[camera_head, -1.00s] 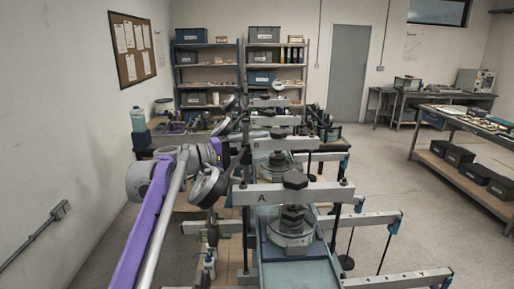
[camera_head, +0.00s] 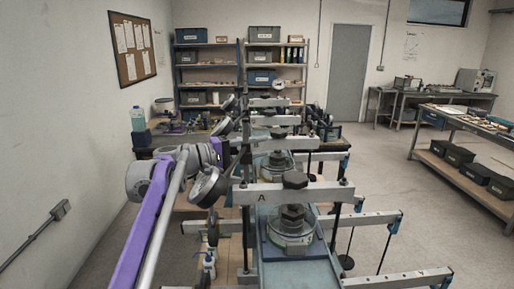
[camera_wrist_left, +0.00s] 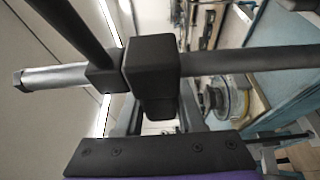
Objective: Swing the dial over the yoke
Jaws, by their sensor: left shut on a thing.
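The nearest dial (camera_head: 208,187) is a round gauge with a pale face and dark rim. It hangs tilted just left of the near yoke. That yoke (camera_head: 325,192) is a light grey crossbar marked A on two dark posts, above a round cell with a black hex top. My left gripper (camera_head: 221,156) is above and behind the dial, left of the yoke; its fingertips are hard to make out. In the left wrist view it is shut on the dial's dark rod-and-block mount (camera_wrist_left: 152,62). The dial face is not visible there. My right gripper is not in view.
More similar frames with crossbars and dials (camera_head: 228,102) stand in a row behind. Lever beams (camera_head: 365,219) stick out to the right. A bottle (camera_head: 138,119) stands at the back left.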

